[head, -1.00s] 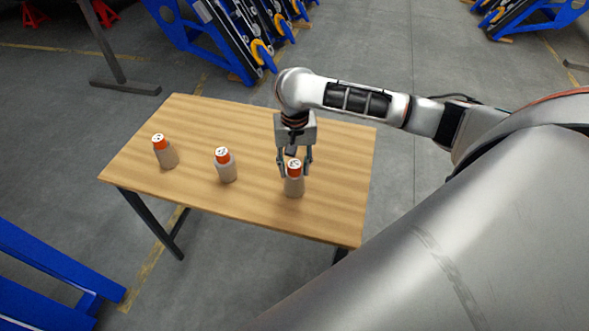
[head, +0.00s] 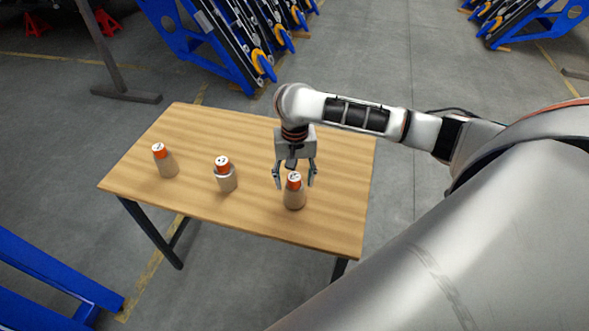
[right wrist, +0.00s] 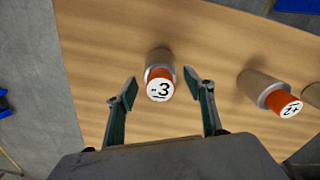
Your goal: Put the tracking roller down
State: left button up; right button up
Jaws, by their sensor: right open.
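The tracking roller (head: 294,197), a tan cylinder with an orange top and a white numbered cap, stands upright on the wooden table (head: 330,220) near its front right. My right gripper (head: 294,184) is open just above and behind it, with a finger to each side. In the right wrist view the roller's cap reads "-3" (right wrist: 160,88), and it lies between and beyond the spread fingers of the right gripper (right wrist: 165,98), with gaps on both sides. My left gripper is not in view.
Two similar rollers stand on the table, one in the middle (head: 226,180) and one at the left (head: 166,164). Bare wood lies between them. Blue racks (head: 205,50) stand behind the table, and a blue frame (head: 50,270) is at the lower left.

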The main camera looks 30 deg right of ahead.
notch_tip(320, 180, up, 10)
jog(key=shift+r, duration=0.95)
